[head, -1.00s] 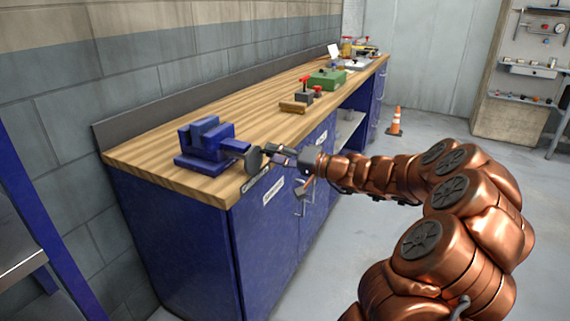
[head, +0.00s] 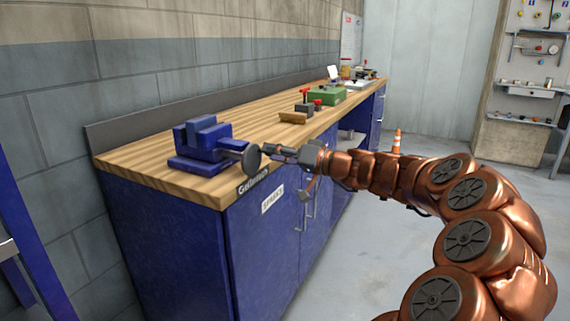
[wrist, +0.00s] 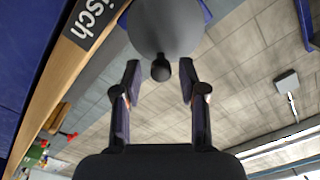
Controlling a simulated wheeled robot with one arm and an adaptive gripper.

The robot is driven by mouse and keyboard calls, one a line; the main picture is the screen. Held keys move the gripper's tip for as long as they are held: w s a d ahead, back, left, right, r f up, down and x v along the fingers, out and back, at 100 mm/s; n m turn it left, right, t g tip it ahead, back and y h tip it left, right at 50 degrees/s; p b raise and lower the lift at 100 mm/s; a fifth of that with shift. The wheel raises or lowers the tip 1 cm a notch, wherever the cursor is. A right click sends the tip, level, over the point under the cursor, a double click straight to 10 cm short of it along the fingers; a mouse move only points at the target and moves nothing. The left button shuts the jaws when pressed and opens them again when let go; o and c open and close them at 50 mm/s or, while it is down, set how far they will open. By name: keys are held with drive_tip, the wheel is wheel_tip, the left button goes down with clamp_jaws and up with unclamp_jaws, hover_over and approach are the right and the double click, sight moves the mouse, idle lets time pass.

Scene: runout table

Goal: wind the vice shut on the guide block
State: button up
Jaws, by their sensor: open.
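The blue vice (head: 203,142) stands on the near end of the wooden bench top. Its round grey handwheel (head: 252,160) overhangs the bench's front edge. In the wrist view the handwheel (wrist: 167,25) fills the top middle, with a dark crank knob (wrist: 161,70) on its face. My gripper (head: 270,151) is in front of the wheel; in the wrist view my gripper (wrist: 160,82) is open, one finger on each side of the knob, with gaps visible. I cannot make out the guide block apart from the vice's blue jaws.
A wooden block (head: 293,118), a grey block with a red handle (head: 305,107) and a green box (head: 326,95) sit farther along the bench (head: 150,153). An orange cone (head: 397,141) stands on the floor. The floor right of the bench is open.

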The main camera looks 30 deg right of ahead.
drive_tip(key=n+b, duration=0.3)
drive_tip(key=b, duration=0.3)
drive_tip(key=shift+b, duration=0.3)
drive_tip(key=shift+s+b, duration=0.1)
drive_tip(key=shift+b, duration=0.2)
drive_tip(key=shift+c, duration=0.3)
clamp_jaws()
drive_tip(key=shift+r, duration=0.1)
